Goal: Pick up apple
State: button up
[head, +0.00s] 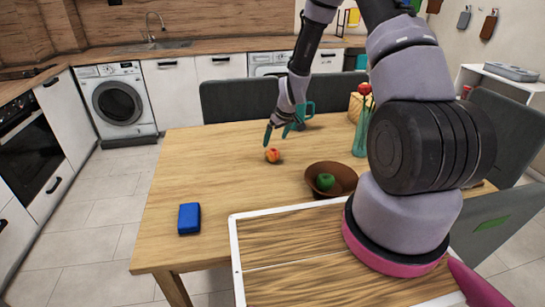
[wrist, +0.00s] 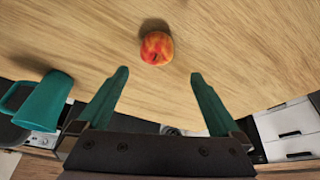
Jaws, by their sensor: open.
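A red and orange apple (head: 272,155) rests on the bare wooden table, towards its far side. In the wrist view the apple (wrist: 156,48) lies at the top centre, beyond the fingertips and roughly in line with the gap between them. My gripper (head: 277,135) is just above and beside the apple in the head view, pointing down. In the wrist view my gripper (wrist: 158,74) shows two teal fingers spread wide with nothing between them. The apple is fully visible and appears apart from the fingers.
A teal mug (head: 305,112) stands behind my gripper and shows at left in the wrist view (wrist: 42,102). A brown bowl (head: 346,177) holds a green apple (head: 325,182). A blue block (head: 189,218) lies front left. A glass vase (head: 361,135) stands right. The table's left part is clear.

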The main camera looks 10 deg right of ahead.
aim_at(272, 150)
jog(key=x, duration=1)
jog(key=shift+w+d+f, duration=0.1)
jog(key=shift+d+f, duration=0.15)
jog(key=shift+f, duration=0.05)
jog(key=c, duration=1.5)
jog(key=shift+r, duration=0.15)
